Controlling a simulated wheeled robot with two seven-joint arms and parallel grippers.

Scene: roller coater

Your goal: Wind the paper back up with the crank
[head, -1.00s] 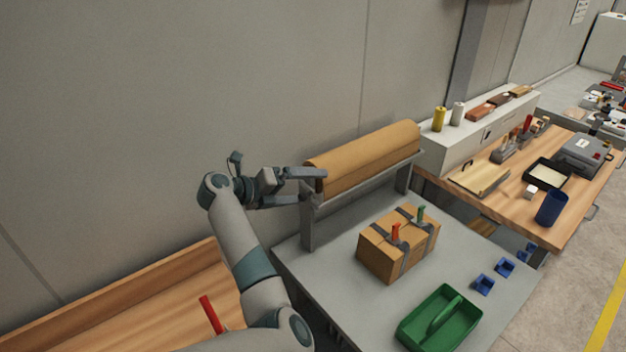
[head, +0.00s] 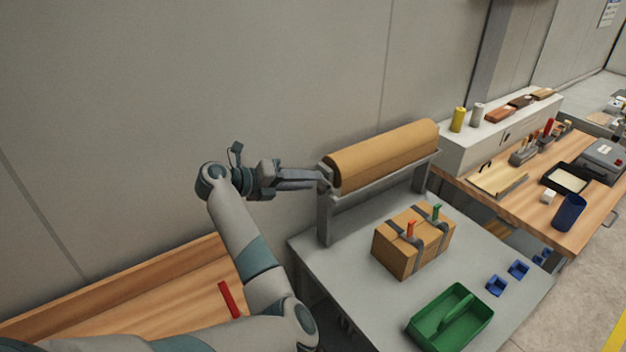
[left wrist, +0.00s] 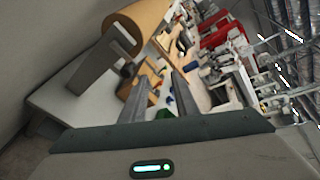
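A large brown paper roll (head: 385,155) lies in a grey stand (head: 326,215) on the grey bench. Its near end also shows at the upper left of the left wrist view (left wrist: 142,22), with a dark grey end piece (left wrist: 123,40). I cannot make out the crank handle clearly. My left gripper (head: 322,179) is level beside the roll's left end. In the left wrist view its two fingers (left wrist: 160,76) stand apart with nothing visible between them, and the roll end lies to their left. My right gripper is not in view.
A strapped cardboard box (head: 412,243), a green tray (head: 450,318) and small blue bins (head: 496,286) are on the grey bench (head: 350,265). A wooden bench (head: 180,308) is at left. Another bench with tools (head: 520,205) is at right. The wall (head: 180,90) is behind.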

